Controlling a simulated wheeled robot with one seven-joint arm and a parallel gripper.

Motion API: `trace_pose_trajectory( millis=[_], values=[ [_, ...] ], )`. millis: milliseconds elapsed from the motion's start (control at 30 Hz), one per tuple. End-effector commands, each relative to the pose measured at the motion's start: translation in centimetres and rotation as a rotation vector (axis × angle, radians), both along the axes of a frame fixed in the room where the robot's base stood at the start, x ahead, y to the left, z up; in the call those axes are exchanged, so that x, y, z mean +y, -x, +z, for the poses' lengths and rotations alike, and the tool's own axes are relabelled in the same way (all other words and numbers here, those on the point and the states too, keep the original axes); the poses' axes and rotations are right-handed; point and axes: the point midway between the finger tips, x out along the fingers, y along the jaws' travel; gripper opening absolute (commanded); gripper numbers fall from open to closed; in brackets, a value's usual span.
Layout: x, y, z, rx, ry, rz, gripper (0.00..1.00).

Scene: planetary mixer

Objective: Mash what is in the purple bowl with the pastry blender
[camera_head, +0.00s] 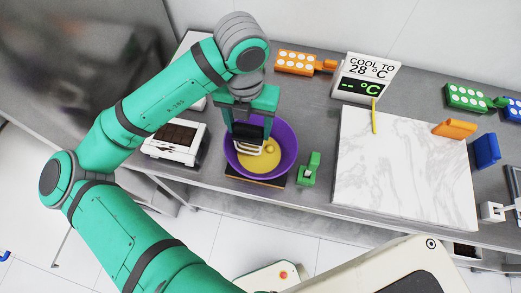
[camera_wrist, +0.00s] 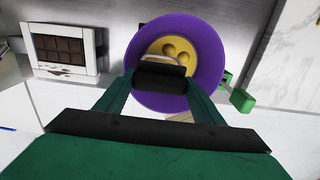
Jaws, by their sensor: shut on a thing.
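The purple bowl (camera_head: 287,133) stands on a dark base with an orange edge, near the front of the counter. Yellow contents (camera_head: 262,163) with a few rounded lumps lie in it; they also show in the wrist view (camera_wrist: 172,45). My gripper (camera_head: 248,115) is over the bowl's back left part, shut on the black handle of the pastry blender (camera_head: 248,146). The blender's pale curved wires hang down inside the bowl, close to the yellow contents; I cannot tell whether they touch. In the wrist view the handle (camera_wrist: 160,75) sits between my fingers and hides part of the bowl.
A white tray with dark chocolate (camera_head: 178,135) stands left of the bowl. A green block-like tool (camera_head: 310,169) is just right of it. A marble board (camera_head: 405,165) lies further right, with a temperature sign (camera_head: 365,77) behind it.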

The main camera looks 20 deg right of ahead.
Motion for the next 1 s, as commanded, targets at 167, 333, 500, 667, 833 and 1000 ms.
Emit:
trace_pose_trajectory(
  millis=[167,333,500,667,833,1000],
  values=[
    [0.0,0.0,0.0,0.000,0.000,0.000,0.26],
    [-0.2,-0.1,0.0,0.000,0.000,-0.001,0.26],
    [-1.2,-0.5,0.1,0.001,0.001,-0.001,0.26],
    [-2.4,-1.0,0.3,0.001,0.001,-0.001,0.26],
    [-3.0,-1.3,0.3,0.000,0.000,0.000,0.26],
    [-3.0,-1.3,0.3,0.000,0.000,0.000,0.26]
  ],
)
